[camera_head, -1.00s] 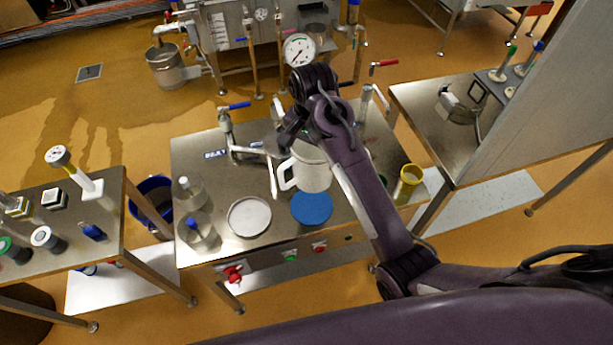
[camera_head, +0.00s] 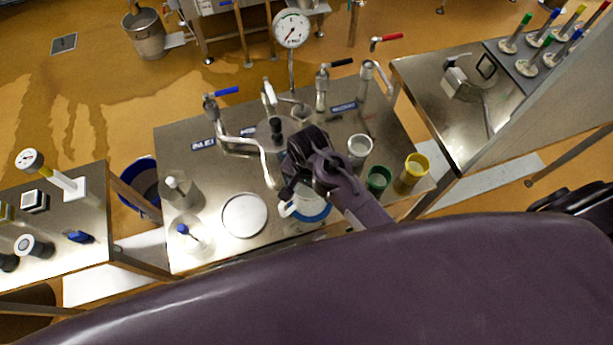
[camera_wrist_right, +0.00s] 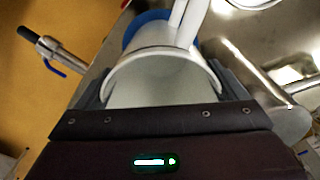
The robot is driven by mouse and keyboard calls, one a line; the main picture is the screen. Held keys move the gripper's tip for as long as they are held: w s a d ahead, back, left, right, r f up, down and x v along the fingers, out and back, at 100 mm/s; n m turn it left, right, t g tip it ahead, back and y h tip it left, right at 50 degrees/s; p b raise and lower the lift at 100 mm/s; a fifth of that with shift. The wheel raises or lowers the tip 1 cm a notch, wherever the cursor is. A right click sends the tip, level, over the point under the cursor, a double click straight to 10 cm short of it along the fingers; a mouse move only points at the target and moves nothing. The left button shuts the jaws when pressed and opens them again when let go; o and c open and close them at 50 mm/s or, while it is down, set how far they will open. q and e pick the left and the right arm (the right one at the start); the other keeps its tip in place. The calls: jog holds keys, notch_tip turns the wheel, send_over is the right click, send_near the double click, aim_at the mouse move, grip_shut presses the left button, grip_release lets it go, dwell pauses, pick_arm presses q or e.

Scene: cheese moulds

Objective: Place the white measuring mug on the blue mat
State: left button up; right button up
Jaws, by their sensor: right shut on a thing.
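The white measuring mug (camera_head: 301,204) is at the front of the steel table, with its handle to the left in the head view. In the right wrist view, the mug (camera_wrist_right: 160,78) fills the space between the fingers. My right gripper (camera_head: 297,186) is shut on it from above and hides much of it. The blue mat (camera_head: 322,214) shows as a rim around and beyond the mug, and the mat (camera_wrist_right: 136,24) also shows behind it in the wrist view. I cannot tell whether the mug touches the mat. My left gripper is out of view.
On the steel table (camera_head: 245,171), a white disc (camera_head: 245,215) lies left of the mug. Clear bottles stand further left. A metal cup (camera_head: 359,148), a green cup (camera_head: 378,179) and a yellow cup (camera_head: 413,171) stand to the right. Valves and pipes rise at the back.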

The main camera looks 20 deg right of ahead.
jog(key=shift+d+f, duration=0.1)
jog(key=shift+f, duration=0.15)
jog(key=o, duration=1)
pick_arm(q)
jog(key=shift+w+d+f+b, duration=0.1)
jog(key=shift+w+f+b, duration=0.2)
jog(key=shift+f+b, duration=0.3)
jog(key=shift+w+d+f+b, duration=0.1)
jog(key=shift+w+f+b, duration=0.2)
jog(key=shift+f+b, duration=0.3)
pick_arm(e)
jog(key=shift+o, duration=0.2)
notch_tip(320, 180, up, 12)
